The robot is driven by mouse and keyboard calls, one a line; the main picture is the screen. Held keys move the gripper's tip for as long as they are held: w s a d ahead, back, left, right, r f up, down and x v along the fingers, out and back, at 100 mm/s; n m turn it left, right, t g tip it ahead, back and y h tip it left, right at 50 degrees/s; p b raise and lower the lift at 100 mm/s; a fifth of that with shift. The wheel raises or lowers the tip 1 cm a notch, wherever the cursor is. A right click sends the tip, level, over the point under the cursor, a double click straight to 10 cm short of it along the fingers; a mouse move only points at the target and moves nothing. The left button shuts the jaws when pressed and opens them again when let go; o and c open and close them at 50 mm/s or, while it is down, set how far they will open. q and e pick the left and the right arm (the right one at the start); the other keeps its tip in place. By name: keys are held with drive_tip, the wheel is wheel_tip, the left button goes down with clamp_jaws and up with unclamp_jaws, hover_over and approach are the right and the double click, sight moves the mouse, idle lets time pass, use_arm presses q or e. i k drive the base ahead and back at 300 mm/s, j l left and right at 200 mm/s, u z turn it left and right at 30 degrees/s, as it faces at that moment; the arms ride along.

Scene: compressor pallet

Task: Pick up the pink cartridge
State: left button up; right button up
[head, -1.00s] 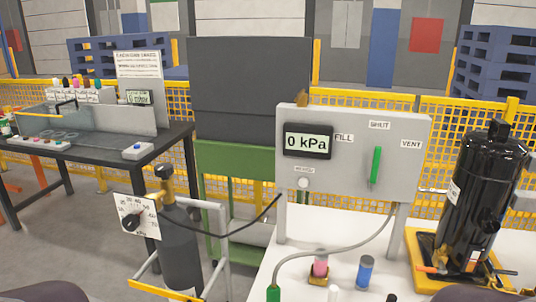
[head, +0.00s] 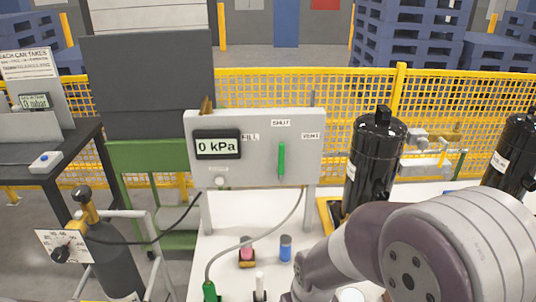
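The pink cartridge (head: 246,254) stands on the white table, in a small dark and orange holder, in front of the grey gauge panel (head: 255,167). A blue cartridge (head: 285,247) stands upright just to its right. My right arm comes in from the lower right, large and close to the camera, and covers part of the table. Its gripper is not visible, hidden or out of frame. My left gripper is out of view. The pink cartridge stands free, with nothing of mine touching it.
A green-ended hose (head: 209,290) curves from the panel to the table front, left of the pink cartridge. A white-topped item (head: 260,284) stands in front. A black compressor (head: 375,155) stands behind my arm. A gas cylinder (head: 113,258) is at left.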

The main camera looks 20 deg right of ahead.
sight(246, 250)
drive_tip(key=i+z, duration=0.15)
drive_tip(key=z, duration=0.3)
drive_tip(key=i+z, duration=0.15)
drive_tip(key=z, duration=0.3)
drive_tip(key=i+j+z, duration=0.1)
drive_tip(key=z, duration=0.35)
drive_tip(key=i+j+z, duration=0.15)
drive_tip(key=z, duration=0.3)
